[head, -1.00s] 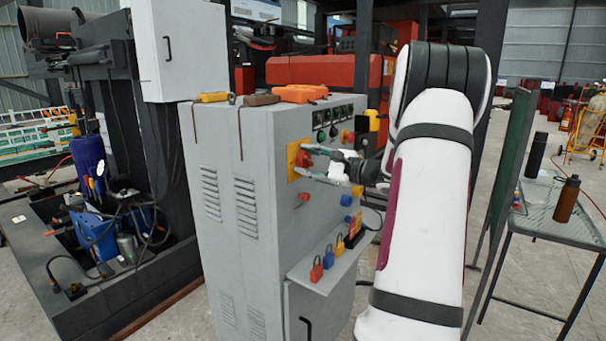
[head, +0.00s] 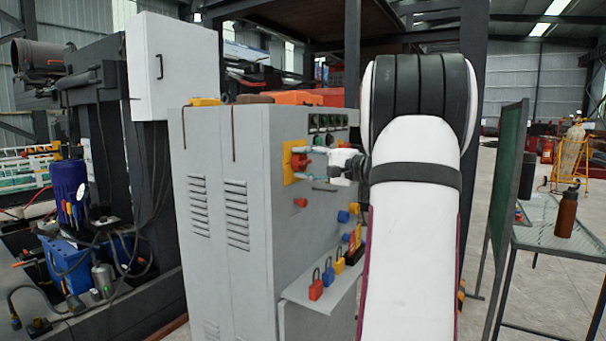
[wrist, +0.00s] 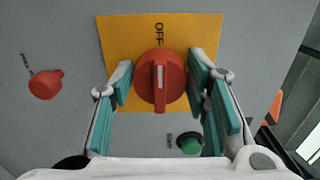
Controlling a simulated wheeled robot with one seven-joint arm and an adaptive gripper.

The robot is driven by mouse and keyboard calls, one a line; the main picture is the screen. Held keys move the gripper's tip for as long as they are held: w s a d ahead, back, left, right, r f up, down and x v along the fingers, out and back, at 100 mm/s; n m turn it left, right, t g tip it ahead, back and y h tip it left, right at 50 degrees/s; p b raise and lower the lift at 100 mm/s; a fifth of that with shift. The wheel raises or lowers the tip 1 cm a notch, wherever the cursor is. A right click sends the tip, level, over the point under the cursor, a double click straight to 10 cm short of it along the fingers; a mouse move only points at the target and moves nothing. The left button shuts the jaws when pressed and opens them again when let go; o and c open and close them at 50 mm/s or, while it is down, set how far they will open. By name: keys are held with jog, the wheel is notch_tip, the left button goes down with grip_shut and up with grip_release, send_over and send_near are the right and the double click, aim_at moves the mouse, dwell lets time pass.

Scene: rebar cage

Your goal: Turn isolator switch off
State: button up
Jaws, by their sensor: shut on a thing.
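The isolator switch is a round red knob (wrist: 147,90) on a yellow plate (wrist: 120,40) on the grey cabinet's front. It also shows in the head view (head: 300,161). Its white mark runs upright in the wrist view, in line with the OFF label at the plate's top. My gripper (wrist: 160,85) has its teal-padded fingers on either side of the knob and is shut on it. In the head view my gripper (head: 306,165) reaches the plate from the right. The far side of the knob is hidden.
A smaller red knob (wrist: 45,84) sits left of the plate and a green button (wrist: 190,143) below it in the wrist view. Padlocks (head: 328,272) stand on a shelf lower on the grey cabinet (head: 240,150). A table (head: 540,232) with bottles stands at right.

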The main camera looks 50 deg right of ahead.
jog(key=shift+n, duration=0.3)
jog(key=o, duration=1.1)
jog(key=s, duration=1.2)
jog(key=shift+d, duration=0.45)
jog(key=shift+w, duration=0.1)
